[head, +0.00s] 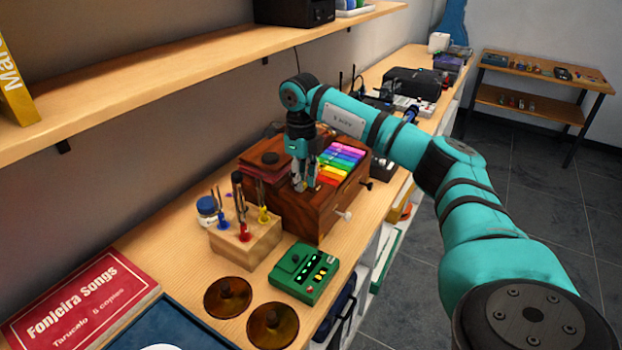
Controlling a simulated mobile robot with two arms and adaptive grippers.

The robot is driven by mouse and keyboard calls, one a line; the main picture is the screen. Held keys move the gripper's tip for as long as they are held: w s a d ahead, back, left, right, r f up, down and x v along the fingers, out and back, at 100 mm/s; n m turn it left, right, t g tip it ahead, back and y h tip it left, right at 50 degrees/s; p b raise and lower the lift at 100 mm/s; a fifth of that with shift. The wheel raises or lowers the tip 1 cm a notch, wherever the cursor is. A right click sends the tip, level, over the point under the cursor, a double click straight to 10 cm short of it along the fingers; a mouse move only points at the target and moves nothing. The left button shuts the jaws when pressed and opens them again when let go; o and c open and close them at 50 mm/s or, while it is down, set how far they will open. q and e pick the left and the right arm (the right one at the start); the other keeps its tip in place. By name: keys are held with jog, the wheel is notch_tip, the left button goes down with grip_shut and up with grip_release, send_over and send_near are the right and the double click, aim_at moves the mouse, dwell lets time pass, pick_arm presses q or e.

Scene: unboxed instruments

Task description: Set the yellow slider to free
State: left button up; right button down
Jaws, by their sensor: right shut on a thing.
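My right gripper (304,185) points down at the top of the wooden box (322,217), left of its row of coloured bars (341,162). Its fingers are shut on a small yellow part at the box top, which I take to be the yellow slider (312,182). The fingers hide most of it, and I cannot read its position or any label. My left gripper is not in view.
A wooden block with tuning forks (246,243) stands in front of the box. A green device (304,272), two brown discs (228,297) and a red book (80,305) lie nearer. A shelf (190,75) hangs above. Black devices stand farther back.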

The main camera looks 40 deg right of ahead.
jog(key=shift+w+r, duration=0.1)
jog(key=shift+w, duration=0.05)
jog(key=c, duration=1.2)
grip_release()
jog(key=shift+w+a, duration=0.1)
jog(key=shift+c, duration=0.2)
notch_tip(320, 180, up, 12)
jog(key=shift+f, duration=0.2)
